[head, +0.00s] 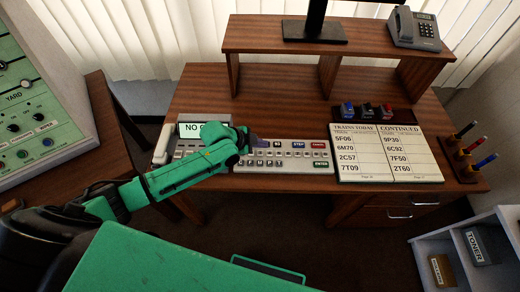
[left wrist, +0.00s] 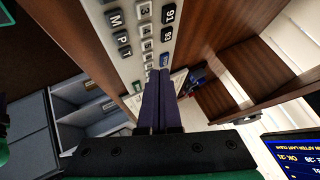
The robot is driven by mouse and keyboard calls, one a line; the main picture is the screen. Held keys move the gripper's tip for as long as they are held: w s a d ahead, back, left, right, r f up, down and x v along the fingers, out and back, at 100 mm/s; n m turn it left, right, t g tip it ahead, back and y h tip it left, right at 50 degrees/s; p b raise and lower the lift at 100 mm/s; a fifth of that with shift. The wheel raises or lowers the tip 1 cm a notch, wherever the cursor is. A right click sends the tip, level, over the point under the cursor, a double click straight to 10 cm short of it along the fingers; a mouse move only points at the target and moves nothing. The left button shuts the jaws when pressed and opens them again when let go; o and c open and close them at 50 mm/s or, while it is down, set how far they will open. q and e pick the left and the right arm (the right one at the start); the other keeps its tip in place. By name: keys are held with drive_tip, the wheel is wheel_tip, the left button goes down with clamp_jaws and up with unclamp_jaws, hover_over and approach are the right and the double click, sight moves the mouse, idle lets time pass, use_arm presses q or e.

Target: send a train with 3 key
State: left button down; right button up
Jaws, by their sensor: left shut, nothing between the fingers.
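The pale train-describer keypad (head: 304,156) lies on the wooden desk, with a small display (head: 190,130) reading "NO C…" at its left, partly hidden by my arm. Blue, red and green keys are at its right. There a 3 key (left wrist: 146,8) shows near the top edge, beside M, P and T keys and keys marked 91 and 93. I cannot tell whether the fingertips touch a key. My right gripper is out of view.
An open train list (head: 388,153) lies right of the keypad. Blue, black and red stamps (head: 366,110) sit behind it, and a pen rack (head: 464,152) to its right. A raised shelf (head: 280,38) with a phone (head: 416,28) stands behind.

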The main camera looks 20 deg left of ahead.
sight(260, 154)
use_arm(q)
drive_tip(key=shift+w+a+r+m, duration=0.7)
drive_tip(key=shift+w+a+r, duration=0.25)
drive_tip(key=shift+w+a, duration=0.25)
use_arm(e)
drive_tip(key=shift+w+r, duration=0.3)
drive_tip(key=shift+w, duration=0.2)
use_arm(q)
wheel_tip(260, 154, down, 8)
drive_tip(key=b, duration=0.7)
drive_tip(key=shift+f, duration=0.1)
drive_tip(key=shift+f+b, duration=0.35)
drive_tip(key=shift+b, duration=0.05)
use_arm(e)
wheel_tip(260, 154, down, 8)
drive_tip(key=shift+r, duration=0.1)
use_arm(q)
drive_tip(key=shift+f, duration=0.4)
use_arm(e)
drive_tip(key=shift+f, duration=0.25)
